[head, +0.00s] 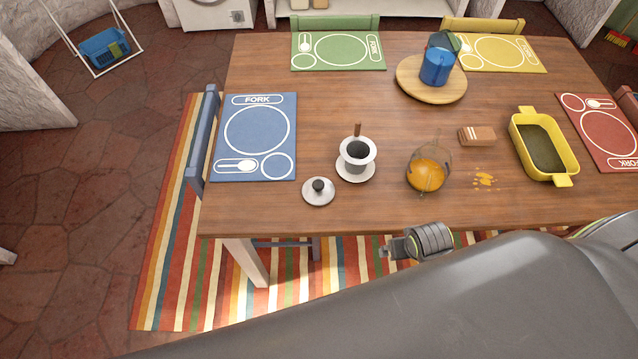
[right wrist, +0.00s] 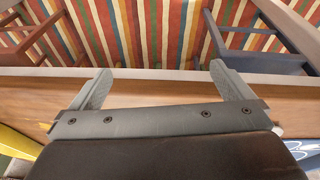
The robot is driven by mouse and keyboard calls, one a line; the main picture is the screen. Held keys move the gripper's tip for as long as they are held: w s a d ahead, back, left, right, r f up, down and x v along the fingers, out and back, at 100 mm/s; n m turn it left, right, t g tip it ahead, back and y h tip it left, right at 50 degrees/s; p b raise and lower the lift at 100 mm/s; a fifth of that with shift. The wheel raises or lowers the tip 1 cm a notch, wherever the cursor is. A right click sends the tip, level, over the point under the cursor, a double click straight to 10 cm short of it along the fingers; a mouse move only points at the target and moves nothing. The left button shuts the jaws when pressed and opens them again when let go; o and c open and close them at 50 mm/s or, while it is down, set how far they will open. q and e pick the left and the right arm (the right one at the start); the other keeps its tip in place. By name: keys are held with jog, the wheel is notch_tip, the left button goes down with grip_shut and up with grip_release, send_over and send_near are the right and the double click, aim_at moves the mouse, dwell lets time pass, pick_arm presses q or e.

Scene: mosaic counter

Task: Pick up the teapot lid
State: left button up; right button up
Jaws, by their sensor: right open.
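The teapot lid (head: 318,191), a small white disc with a dark knob, lies on the wooden table near its front left corner. A round glass teapot (head: 428,174) with orange contents stands to its right. My right gripper (head: 387,251) shows at the table's front edge, to the right of the lid and nearer to me, apart from it. In the right wrist view my right gripper (right wrist: 160,72) has its two fingers wide apart with nothing between them. The lid is not in that view. My left gripper is not in view.
A white cup (head: 347,165) with a brown stick stands on a saucer just behind the lid. A blue placemat (head: 254,178) lies to the left. A yellow dish (head: 515,125), a brown block (head: 477,136) and an orange spill (head: 485,180) are to the right. The table's front edge (right wrist: 160,75) crosses the wrist view.

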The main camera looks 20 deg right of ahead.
notch_tip(320, 180, up, 11)
jog(key=w+a+m+p, duration=0.1)
jog(key=w+a+p, duration=0.1)
notch_tip(320, 180, up, 4)
jog(key=m+g+y+b, duration=0.1)
jog(key=m+g+b, duration=0.2)
jog(key=m, duration=0.6)
send_over(318, 184)
jog(key=f, duration=0.4)
jog(key=f+p, duration=0.1)
jog(key=f, duration=0.2)
jog(key=shift+w+d+f, duration=0.1)
jog(key=shift+d+f, duration=0.1)
jog(key=shift+f, duration=0.2)
jog(key=shift+a+f+p, duration=0.15)
jog(key=shift+f+p, duration=0.15)
jog(key=shift+f, duration=2.9)
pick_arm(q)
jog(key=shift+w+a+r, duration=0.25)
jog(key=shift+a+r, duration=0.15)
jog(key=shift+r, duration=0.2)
pick_arm(e)
jog(key=shift+c, duration=0.4)
